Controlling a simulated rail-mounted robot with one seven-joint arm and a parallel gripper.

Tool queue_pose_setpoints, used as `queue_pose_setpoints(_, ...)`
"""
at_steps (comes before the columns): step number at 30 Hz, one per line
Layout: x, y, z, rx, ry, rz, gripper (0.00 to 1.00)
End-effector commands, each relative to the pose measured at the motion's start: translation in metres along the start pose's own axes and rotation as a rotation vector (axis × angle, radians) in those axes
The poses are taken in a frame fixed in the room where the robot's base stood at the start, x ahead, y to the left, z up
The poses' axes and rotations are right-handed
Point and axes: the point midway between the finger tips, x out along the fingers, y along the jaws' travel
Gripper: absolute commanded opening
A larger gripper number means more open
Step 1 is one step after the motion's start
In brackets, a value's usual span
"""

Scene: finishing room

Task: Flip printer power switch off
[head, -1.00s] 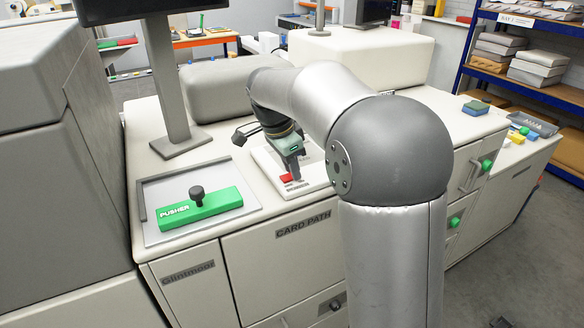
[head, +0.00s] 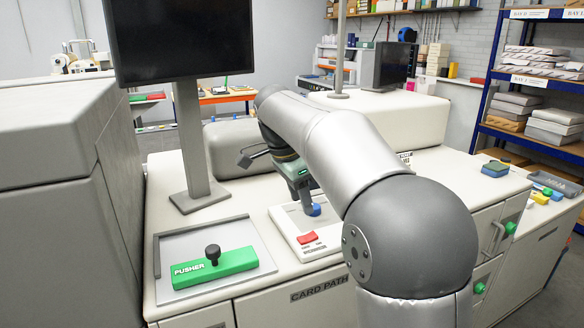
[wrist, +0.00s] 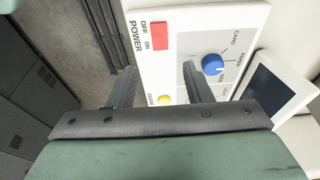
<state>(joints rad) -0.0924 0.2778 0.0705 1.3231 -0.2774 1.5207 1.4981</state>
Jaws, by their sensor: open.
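The red power switch (head: 308,238) sits on the white control panel (head: 285,228) on top of the machine. In the wrist view the red switch (wrist: 160,36) lies beside the words POWER, OFF and ON. Which way it is tipped I cannot tell. My gripper (head: 305,203) points down over the panel, behind the switch and close to the blue knob (head: 314,210). In the wrist view my gripper (wrist: 160,76) is open with nothing between its fingers. The switch shows beyond the fingertips, and the right fingertip is near or overlapping the blue knob (wrist: 212,65).
A yellow button (wrist: 165,99) and a small screen (wrist: 272,82) are near the fingers. A green PUSHER block (head: 215,267) with a black knob lies in a tray at left. A monitor (head: 185,40) stands behind it. Clear counter lies right of my arm.

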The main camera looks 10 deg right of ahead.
Motion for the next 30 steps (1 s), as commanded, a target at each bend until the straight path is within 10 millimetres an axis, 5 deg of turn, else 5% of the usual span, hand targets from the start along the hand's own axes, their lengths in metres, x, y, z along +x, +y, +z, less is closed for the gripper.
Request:
queue_pose_setpoints(6,-0.051,-0.001,0.000,0.000,0.000,-0.003,0.45)
queue_pose_setpoints(12,-0.076,-0.001,0.000,0.000,0.000,-0.001,0.45)
queue_pose_setpoints(26,-0.081,0.001,0.000,-0.007,-0.001,0.001,0.45)
queue_pose_setpoints(30,-0.068,0.016,0.002,-0.118,-0.015,-0.002,0.45)
